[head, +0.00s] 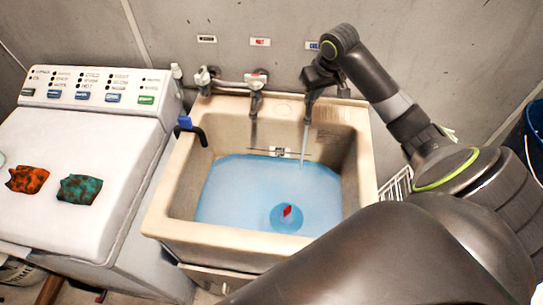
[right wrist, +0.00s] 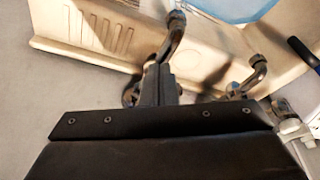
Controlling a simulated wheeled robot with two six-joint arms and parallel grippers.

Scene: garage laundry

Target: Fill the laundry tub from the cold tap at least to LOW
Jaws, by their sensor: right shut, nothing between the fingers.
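The beige laundry tub (head: 160,222) holds blue water (head: 240,185). The water's back edge lies just below a dark line with a small label (head: 280,151) on the back wall; its wording is too small to read. A thin stream (head: 304,145) falls from the tap under the blue sign (head: 313,45) into the water. My right gripper (head: 312,82) is at that tap and hides most of its handle. In the right wrist view its fingers (right wrist: 160,85) are shut and empty, close to the spout (right wrist: 176,30). My left gripper is out of view.
A middle tap (head: 256,85) is under the red sign (head: 260,41). A red piece (head: 287,211) shows in the water. A blue-handled pipe (head: 190,128) is on the tub's left rim. A washer (head: 95,145) stands left, with orange and teal cloths on top.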

